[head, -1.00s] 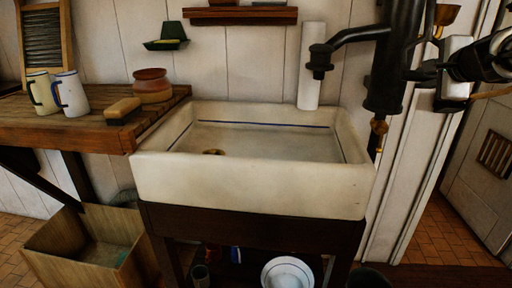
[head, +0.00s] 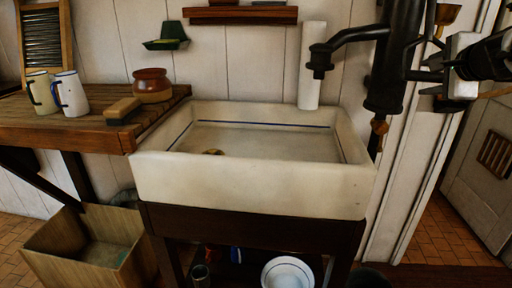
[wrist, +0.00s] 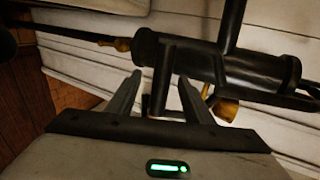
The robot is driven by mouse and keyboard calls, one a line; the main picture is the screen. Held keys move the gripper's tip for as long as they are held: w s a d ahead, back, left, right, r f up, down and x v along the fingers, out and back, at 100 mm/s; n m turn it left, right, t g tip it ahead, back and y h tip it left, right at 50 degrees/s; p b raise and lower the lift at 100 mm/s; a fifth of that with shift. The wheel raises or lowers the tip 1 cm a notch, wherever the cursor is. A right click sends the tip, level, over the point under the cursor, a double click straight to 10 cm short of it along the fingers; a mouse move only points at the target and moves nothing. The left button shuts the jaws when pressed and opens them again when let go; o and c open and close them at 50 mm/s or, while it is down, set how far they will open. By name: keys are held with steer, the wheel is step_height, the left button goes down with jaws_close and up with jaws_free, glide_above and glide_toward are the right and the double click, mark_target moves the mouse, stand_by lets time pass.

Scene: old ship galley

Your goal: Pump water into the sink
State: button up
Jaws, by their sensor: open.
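The white sink (head: 255,178) stands on a dark wooden frame. I see no water in it; a brass drain (head: 213,152) shows at its left. The black hand pump (head: 385,75) is mounted at the sink's right, with its spout (head: 320,62) over the back right corner. My gripper (head: 428,76) is right beside the pump body, on its right. In the wrist view my gripper (wrist: 160,92) is open, with the pump (wrist: 200,62) across its fingertips. A dark bar of the pump shows between the fingers; I cannot tell whether they touch it.
A white cylinder (head: 312,66) stands at the sink's back right. On the wooden counter (head: 60,130) at left are two mugs (head: 70,94), a brown pot (head: 152,85) and a brush (head: 123,110). A wooden bin (head: 50,246) is on the floor. A bowl (head: 288,273) is beneath the sink.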

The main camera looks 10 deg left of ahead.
steer(key=v, duration=0.7)
steer(key=shift+s+r, duration=0.15)
steer(key=shift+s, duration=0.05)
steer(key=s+a+f+n+g+y, duration=0.1)
steer(key=s+a+f+n+y, duration=0.1)
steer(key=s+a+n, duration=0.35)
steer(key=s+a+f+n+g+y, duration=0.1)
steer(key=s+a+n+g+y, duration=0.15)
steer(key=s+a, duration=0.65)
steer(key=s+f+n+g+h, duration=0.45)
steer(key=s+f+n, duration=0.35)
steer(key=s+f, duration=0.9)
step_height(320, 180, up, 25)
steer(key=d+n+h+p, duration=0.1)
steer(key=p, duration=2.7)
steer(key=shift+s, duration=0.4)
